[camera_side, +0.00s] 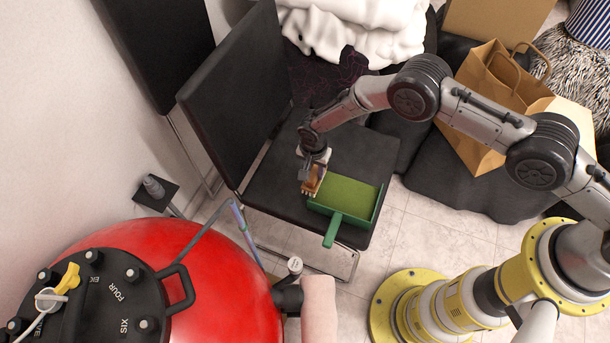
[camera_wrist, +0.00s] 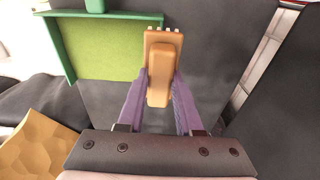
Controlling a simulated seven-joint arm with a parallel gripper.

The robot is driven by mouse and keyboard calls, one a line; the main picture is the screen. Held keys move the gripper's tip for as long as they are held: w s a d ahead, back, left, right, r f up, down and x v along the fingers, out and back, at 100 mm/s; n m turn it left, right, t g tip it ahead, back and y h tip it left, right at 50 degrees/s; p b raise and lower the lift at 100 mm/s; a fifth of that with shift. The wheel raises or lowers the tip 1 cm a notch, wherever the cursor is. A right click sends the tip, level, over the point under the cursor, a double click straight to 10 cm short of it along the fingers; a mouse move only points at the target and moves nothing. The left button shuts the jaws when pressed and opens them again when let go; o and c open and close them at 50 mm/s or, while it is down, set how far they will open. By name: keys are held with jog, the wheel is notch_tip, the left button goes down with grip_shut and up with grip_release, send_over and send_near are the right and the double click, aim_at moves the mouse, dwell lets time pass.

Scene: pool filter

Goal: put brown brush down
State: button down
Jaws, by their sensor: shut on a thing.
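The brown brush (camera_side: 313,179) is a small orange-brown block with pale bristles. My gripper (camera_side: 313,168) is shut on it, over the seat of the black chair (camera_side: 270,190), just left of the green dustpan (camera_side: 317,208). In the wrist view the brush (camera_wrist: 158,80) sits between the two purple fingers of my gripper (camera_wrist: 160,88), bristles toward the top. I cannot tell whether the brush touches the seat. The dustpan also shows in the wrist view (camera_wrist: 110,15), at the upper left.
The chair's backrest (camera_side: 235,95) rises to the left of my gripper. A red pool filter (camera_side: 225,285) with a black valve top stands at the lower left. A paper bag (camera_side: 490,100) and black bags lie at the right.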

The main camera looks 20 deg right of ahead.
jog(key=w+f, duration=0.1)
jog(key=w+a+f, duration=0.1)
jog(key=f, duration=0.1)
jog(key=w+f, duration=0.1)
jog(key=shift+w+a+f, duration=0.1)
jog(key=shift+a+f, duration=0.05)
jog(key=shift+a, duration=0.2)
jog(key=shift+f, duration=1.4)
jog(key=shift+f, duration=0.15)
jog(key=c, duration=0.6)
grip_release()
